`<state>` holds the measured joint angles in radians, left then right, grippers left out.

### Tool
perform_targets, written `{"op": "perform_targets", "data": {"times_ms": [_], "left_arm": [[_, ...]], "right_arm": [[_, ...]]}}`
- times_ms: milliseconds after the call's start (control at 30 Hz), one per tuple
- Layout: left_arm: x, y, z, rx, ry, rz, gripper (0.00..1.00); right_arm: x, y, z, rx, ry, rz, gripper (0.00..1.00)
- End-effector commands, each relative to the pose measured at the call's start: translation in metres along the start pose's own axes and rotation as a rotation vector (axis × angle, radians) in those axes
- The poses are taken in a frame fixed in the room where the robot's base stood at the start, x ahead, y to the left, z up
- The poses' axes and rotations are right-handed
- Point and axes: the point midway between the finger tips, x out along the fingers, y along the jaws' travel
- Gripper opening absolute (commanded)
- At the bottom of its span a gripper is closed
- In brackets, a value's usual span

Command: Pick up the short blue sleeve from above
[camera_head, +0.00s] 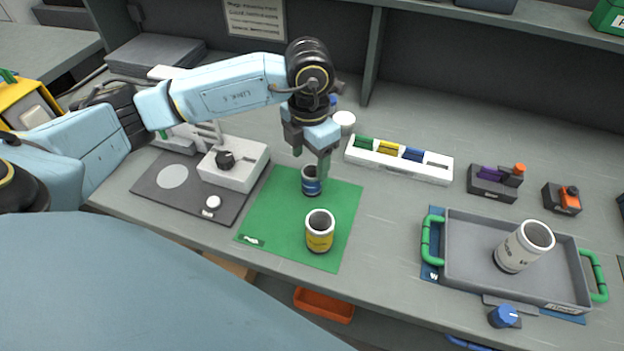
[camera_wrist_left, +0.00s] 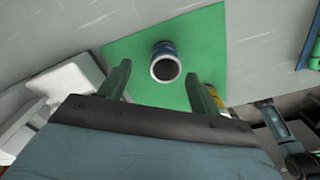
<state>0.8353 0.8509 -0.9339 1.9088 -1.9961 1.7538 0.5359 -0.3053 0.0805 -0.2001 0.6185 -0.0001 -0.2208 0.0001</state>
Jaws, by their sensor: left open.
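The short blue sleeve (camera_head: 312,187) stands upright on the green mat (camera_head: 265,205), near its back edge. It has a pale rim and a blue band, and my gripper partly hides it in the head view. My left gripper (camera_head: 312,165) points down just above it, open and empty. In the left wrist view the sleeve (camera_wrist_left: 165,66) shows its dark round opening, ahead of and between the two green fingers (camera_wrist_left: 160,90), with a gap to each. My right gripper is in neither view.
A yellow-banded sleeve (camera_head: 320,231) stands on the mat in front of the blue one. A white rack (camera_head: 380,161) with coloured pieces lies behind to the right. A grey tray (camera_head: 470,262) holds a white cylinder (camera_head: 523,246). A white device (camera_head: 235,165) stands left.

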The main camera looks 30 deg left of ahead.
Motion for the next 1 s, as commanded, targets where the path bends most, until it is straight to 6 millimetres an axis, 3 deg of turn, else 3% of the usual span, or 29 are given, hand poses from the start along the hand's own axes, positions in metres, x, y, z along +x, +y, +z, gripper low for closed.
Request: {"op": "perform_targets", "data": {"times_ms": [267, 600, 800, 1000], "left_arm": [[0.018, -0.002, 0.000, 0.002, 0.001, -0.002, 0.63], [0.062, -0.008, -0.002, 0.000, 0.000, -0.001, 0.63], [0.064, -0.008, -0.001, 0.001, -0.002, -0.001, 0.63], [0.063, -0.008, -0.001, 0.001, -0.002, -0.001, 0.40]], "right_arm": [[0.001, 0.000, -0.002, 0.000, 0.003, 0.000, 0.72], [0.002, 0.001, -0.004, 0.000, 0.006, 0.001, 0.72], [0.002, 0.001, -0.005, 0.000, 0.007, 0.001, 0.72], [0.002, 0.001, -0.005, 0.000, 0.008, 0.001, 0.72]]}}
